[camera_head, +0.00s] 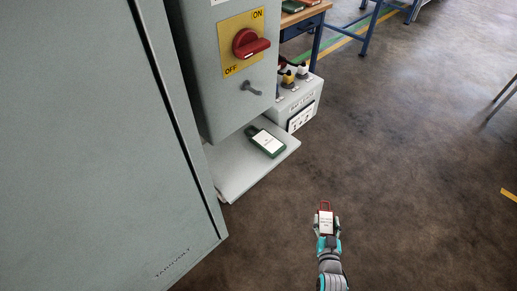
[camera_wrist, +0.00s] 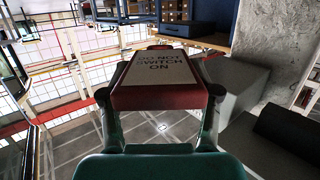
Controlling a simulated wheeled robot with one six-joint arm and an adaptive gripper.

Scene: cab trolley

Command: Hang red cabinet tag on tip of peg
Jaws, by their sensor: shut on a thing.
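The red tag (camera_head: 326,221) with a white label is held in my gripper (camera_head: 327,232), over the floor in the lower middle of the head view. In the wrist view the tag (camera_wrist: 158,88) sits between the two fingers, its label reading "DO NOT SWITCH ON". Its loop points away from my gripper in the head view. The peg (camera_head: 252,88) is a small grey hook on the cabinet front, below the red rotary switch (camera_head: 250,43). The peg is up and to the left of my gripper, well apart from the tag. Nothing hangs on it.
A green tag (camera_head: 267,143) lies on the grey shelf (camera_head: 232,172) under the switch box. A large grey cabinet door (camera_head: 90,150) fills the left. A grey control box (camera_head: 295,105) stands behind the shelf. Open floor (camera_head: 410,170) lies to the right.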

